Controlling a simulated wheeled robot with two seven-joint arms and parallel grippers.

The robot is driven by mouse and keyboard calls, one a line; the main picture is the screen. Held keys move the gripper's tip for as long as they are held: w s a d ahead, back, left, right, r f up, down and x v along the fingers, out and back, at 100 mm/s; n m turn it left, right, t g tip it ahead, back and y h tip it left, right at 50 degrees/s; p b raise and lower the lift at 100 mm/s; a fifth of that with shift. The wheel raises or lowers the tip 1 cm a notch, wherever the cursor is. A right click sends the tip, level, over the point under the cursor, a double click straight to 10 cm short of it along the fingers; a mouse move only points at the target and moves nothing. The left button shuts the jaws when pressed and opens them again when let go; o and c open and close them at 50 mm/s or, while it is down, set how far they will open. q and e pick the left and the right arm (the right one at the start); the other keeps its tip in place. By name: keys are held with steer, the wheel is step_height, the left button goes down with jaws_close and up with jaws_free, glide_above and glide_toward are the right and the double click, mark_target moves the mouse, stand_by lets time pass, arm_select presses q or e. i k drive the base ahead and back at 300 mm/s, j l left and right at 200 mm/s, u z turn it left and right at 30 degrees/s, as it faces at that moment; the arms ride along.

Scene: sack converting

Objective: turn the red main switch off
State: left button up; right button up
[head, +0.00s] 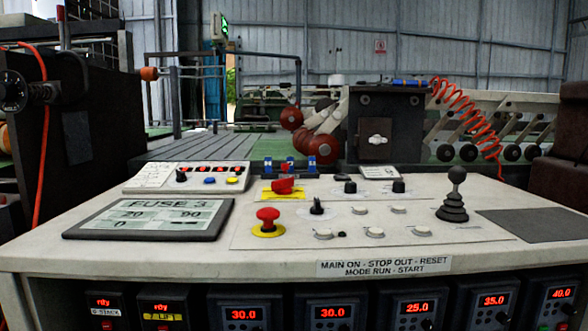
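The red main switch (283,187) sits on a yellow plate near the back of the sloped control panel (250,263). Its red handle looks to lie roughly sideways; I cannot read its position marks. A red mushroom button (268,215) on a round yellow base stands in front of it, slightly to the left, apart from it. A label (384,266) on the panel's front edge reads "MAIN ON - STOP OUT - RESET, MODE RUN - START". Neither of my grippers shows in the head view.
A black selector knob (317,207), several white buttons and a tall black joystick (455,195) stand right of the switch. A flat display (150,218) reading "FUSE 3" lies left. Lit controllers line the panel's front.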

mark_target(282, 186)
steer(key=l, duration=1.4)
steer(key=u, duration=0.05)
